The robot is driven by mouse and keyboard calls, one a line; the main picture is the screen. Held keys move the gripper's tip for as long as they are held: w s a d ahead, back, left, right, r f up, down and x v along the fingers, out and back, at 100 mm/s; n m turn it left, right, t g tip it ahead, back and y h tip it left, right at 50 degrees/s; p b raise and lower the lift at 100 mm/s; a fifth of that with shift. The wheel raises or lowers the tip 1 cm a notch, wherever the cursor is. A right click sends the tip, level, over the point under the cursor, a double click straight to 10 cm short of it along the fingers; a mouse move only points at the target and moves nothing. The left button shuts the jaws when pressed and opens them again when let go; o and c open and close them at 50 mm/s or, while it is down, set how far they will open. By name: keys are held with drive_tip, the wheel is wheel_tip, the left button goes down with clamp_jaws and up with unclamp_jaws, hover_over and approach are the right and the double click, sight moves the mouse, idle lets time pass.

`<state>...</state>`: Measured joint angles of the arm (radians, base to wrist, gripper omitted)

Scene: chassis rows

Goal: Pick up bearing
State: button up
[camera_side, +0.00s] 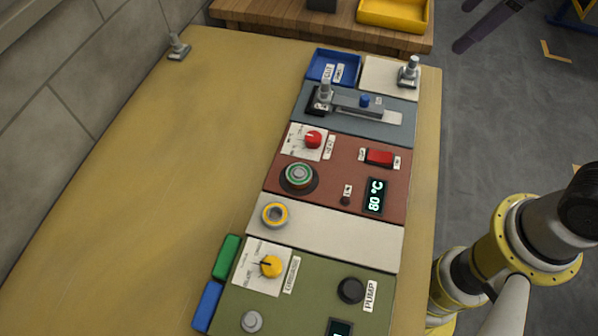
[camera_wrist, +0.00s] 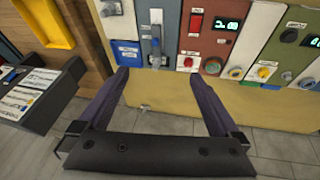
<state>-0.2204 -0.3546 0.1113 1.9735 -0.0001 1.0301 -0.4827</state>
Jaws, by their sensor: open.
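Two ring-shaped parts look like bearings, and I cannot tell for sure which one is meant. A grey ring with a yellow band (camera_side: 275,214) lies on the pale panel; it also shows in the wrist view (camera_wrist: 235,72). A green-and-grey ring (camera_side: 299,175) sits on a dark round base on the red-brown panel; it also shows in the wrist view (camera_wrist: 212,66). My gripper (camera_wrist: 158,71) is open and empty, its two purple fingers wide apart. In the side view it is partly cut off at the top right, well away from both rings.
A row of panels (camera_side: 325,232) runs along the tan table (camera_side: 140,170). Upright metal posts (camera_side: 409,70) and a lever fixture (camera_side: 355,101) stand at its far end. A wooden bench (camera_side: 285,18) with a yellow tray (camera_side: 393,13) is beyond. The table's left side is mostly clear.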

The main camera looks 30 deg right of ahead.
drive_tip(key=w+a+f+n+g, duration=0.1)
drive_tip(key=w+a+f+n, duration=0.15)
drive_tip(key=w+a, duration=0.35)
drive_tip(key=n+g+h, duration=0.1)
drive_tip(key=n+g, duration=0.2)
drive_tip(key=n, duration=0.2)
hover_over(301, 172)
drive_tip(key=f, duration=1.4)
drive_tip(key=d+f, duration=0.1)
drive_tip(key=f, duration=0.5)
drive_tip(key=shift+s+f, duration=0.2)
drive_tip(key=shift+f, duration=0.2)
drive_tip(key=shift+w+a+f, duration=0.1)
drive_tip(key=shift+a+f, duration=0.05)
drive_tip(key=shift+f, duration=0.7)
drive_tip(key=shift+w+a+f, duration=0.1)
drive_tip(key=shift+a+f, duration=0.1)
drive_tip(key=shift+f, duration=0.7)
drive_tip(key=shift+a+f, duration=0.15)
drive_tip(key=shift+f, duration=0.7)
drive_tip(key=shift+c, duration=0.3)
drive_tip(key=c, duration=1.4)
clamp_jaws()
